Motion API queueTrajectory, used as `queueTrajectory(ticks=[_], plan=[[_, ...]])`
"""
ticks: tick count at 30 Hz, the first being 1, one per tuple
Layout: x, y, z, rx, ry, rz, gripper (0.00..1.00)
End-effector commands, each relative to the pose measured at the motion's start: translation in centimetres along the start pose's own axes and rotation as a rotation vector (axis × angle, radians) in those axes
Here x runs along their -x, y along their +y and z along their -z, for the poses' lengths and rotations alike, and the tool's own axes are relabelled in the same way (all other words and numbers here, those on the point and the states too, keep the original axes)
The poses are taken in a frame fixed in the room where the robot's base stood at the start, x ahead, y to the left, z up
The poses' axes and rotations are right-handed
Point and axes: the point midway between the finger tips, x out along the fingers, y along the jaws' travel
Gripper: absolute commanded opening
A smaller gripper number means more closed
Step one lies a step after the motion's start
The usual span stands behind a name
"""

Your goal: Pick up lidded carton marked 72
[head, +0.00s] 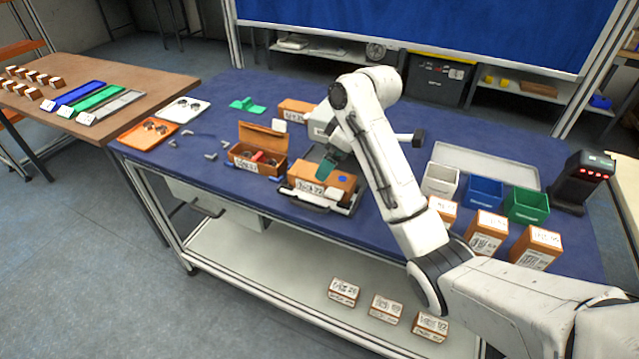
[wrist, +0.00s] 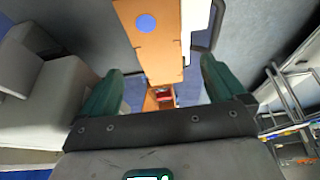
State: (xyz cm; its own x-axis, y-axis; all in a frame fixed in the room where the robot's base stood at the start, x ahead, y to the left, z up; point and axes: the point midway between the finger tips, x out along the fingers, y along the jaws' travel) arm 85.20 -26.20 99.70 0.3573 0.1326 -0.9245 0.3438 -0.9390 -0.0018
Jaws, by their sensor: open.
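A closed orange-brown lidded carton (head: 335,181) with a white label and a blue dot on its lid lies in a grey tray with a handle (head: 312,206). Its label seems to end in 72, but the print is small. In the wrist view the carton's lid (wrist: 150,52) with the blue dot lies ahead, between and beyond the open green fingers (wrist: 163,85). Nothing is held. I cannot tell whether the fingers touch the carton.
An open-lidded carton (head: 258,158) with parts inside stands just left. White, blue and green bins (head: 485,192) and a scanner (head: 583,180) are right. Small labelled cartons (head: 386,309) sit on the lower shelf.

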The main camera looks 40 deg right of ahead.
Motion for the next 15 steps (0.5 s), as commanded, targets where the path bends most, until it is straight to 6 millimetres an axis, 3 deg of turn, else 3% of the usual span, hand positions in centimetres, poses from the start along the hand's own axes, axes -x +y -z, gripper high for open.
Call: queueTrajectory(ticks=[10,15], plan=[[-2.9,0.0,0.0,-0.002,-0.001,-0.001,0.97],[-5.5,0.0,0.1,-0.001,-0.002,0.0,0.97]])
